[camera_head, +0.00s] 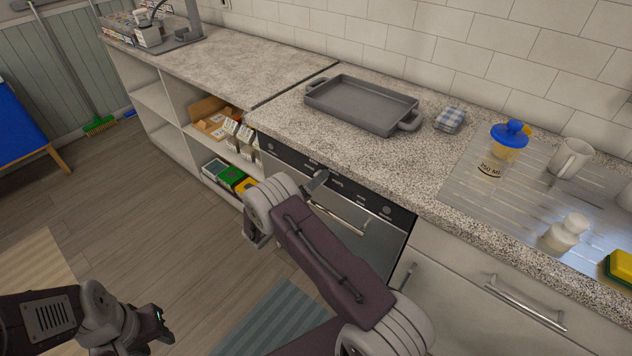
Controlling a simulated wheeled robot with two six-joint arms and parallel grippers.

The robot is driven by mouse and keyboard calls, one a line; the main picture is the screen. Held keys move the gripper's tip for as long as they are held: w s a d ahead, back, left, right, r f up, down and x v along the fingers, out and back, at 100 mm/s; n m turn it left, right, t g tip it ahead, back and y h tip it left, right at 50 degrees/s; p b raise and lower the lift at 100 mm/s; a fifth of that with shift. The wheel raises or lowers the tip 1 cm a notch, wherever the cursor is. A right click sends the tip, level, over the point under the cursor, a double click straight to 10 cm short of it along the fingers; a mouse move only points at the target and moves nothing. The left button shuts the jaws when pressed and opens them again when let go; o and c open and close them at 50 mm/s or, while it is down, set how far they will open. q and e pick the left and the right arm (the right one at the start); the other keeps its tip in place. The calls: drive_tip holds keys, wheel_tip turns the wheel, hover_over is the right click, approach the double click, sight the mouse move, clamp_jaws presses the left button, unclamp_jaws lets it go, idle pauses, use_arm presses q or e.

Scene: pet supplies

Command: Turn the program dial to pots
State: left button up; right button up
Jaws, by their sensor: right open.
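The program dial's black control panel (362,194) runs along the top of a built-in appliance (350,235) under the counter. Small round controls show on the panel, one near its right end (386,209); their labels are too small to read. My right gripper (318,183) is in front of the panel, left of its middle, and hides part of it. It is open, and I see nothing held in it. I cannot tell whether it touches a control. My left gripper (160,327) hangs low over the floor, away from the panel; its jaw opening is unclear.
The appliance's bar handle (338,219) sticks out below the panel. Open shelves stand left.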

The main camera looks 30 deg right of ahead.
clamp_jaws()
drive_tip(key=shift+m, duration=0.3)
drive_tip(key=shift+m+b, duration=16.75)
drive_tip(key=shift+m, duration=1.05)
